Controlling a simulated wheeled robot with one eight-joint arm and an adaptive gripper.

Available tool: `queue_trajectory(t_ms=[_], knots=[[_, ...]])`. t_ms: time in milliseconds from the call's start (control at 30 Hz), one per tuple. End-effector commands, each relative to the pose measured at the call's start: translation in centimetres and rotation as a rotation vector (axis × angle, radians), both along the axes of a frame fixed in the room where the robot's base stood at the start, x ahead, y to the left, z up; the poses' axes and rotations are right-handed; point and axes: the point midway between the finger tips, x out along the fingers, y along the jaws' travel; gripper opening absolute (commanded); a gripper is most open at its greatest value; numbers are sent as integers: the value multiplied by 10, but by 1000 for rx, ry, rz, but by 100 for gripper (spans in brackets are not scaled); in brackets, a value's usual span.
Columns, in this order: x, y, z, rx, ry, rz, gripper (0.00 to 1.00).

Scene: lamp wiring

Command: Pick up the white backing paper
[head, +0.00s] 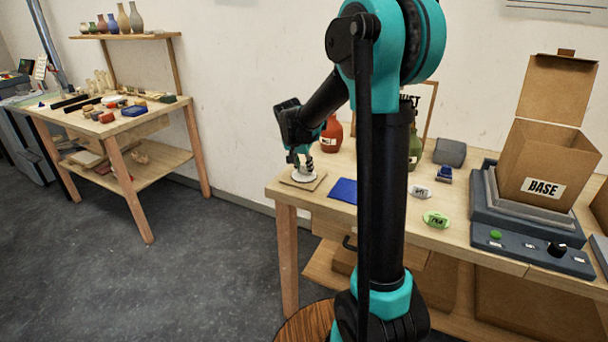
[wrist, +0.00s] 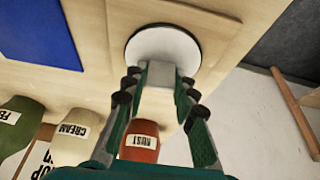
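A round white disc with a dark rim, which looks like the white backing paper (head: 305,177), lies on a square tan board at the left end of the workbench. It also shows at the top of the wrist view (wrist: 163,44). My gripper (head: 301,164) points down right over it. In the wrist view my gripper (wrist: 160,77) has its two fingers apart, with the tips at the disc's near edge. A pale grey patch shows between the tips; I cannot tell what it is. Whether the fingers touch the disc is unclear.
A blue sheet (head: 343,190) lies to the right of the board. A red bottle (head: 332,134) stands behind my gripper. Labelled tags, a green bottle (head: 415,150) and an open BASE box (head: 545,165) on a grey device are farther right. The bench's left edge is close.

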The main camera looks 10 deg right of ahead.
Motion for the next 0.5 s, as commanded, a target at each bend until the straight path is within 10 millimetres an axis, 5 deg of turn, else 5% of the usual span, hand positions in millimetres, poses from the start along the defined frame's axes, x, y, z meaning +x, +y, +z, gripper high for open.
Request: queue_trajectory(t_ms=[500], knots=[[0,0,8,0,0,0,15]])
